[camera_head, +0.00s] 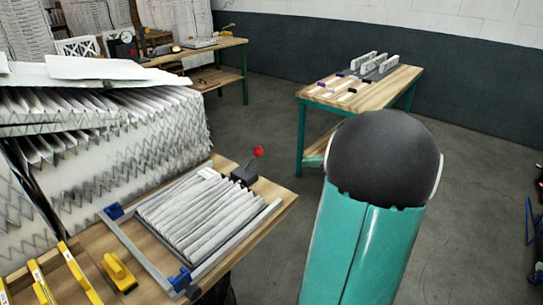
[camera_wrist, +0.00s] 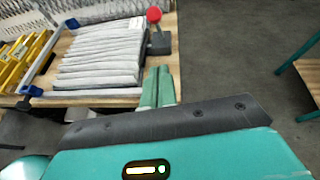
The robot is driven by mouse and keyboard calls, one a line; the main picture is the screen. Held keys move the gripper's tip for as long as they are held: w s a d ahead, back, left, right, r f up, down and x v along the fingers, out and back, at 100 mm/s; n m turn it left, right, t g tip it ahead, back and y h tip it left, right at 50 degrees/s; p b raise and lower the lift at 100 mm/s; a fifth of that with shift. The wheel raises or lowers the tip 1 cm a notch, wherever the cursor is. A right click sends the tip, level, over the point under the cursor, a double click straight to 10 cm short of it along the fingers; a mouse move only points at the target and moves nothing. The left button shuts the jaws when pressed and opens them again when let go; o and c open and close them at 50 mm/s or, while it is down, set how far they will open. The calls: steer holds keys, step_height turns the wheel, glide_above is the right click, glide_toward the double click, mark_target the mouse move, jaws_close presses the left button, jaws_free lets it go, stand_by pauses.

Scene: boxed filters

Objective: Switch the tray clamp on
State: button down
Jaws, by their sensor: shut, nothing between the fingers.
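The tray clamp is a grey frame (camera_head: 237,244) on a wooden bench, with blue corner pieces (camera_head: 114,211) on its left side. A white pleated filter (camera_head: 200,216) lies inside it. A dark switch box (camera_head: 243,176) stands at the frame's back right corner. Its lever ends in a red ball (camera_head: 258,152) and leans toward the right in the head view. The red ball (camera_wrist: 154,14) and the box (camera_wrist: 160,43) also show in the wrist view. My gripper (camera_wrist: 158,72) is shut and empty, with its green fingers just in front of the box in that view. Contact cannot be told.
Yellow-handled tools (camera_head: 119,271) lie on the bench left of the frame. Tall stacks of pleated filters (camera_head: 150,135) stand behind it. A second table (camera_head: 400,82) with small parts stands at the back right. The floor between is clear.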

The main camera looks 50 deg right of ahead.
steer(key=w+r+x, duration=0.1)
steer(key=r+x, duration=0.1)
steer(key=x, duration=1.1)
steer(key=shift+a+r, duration=0.25)
steer(key=shift+r, duration=0.05)
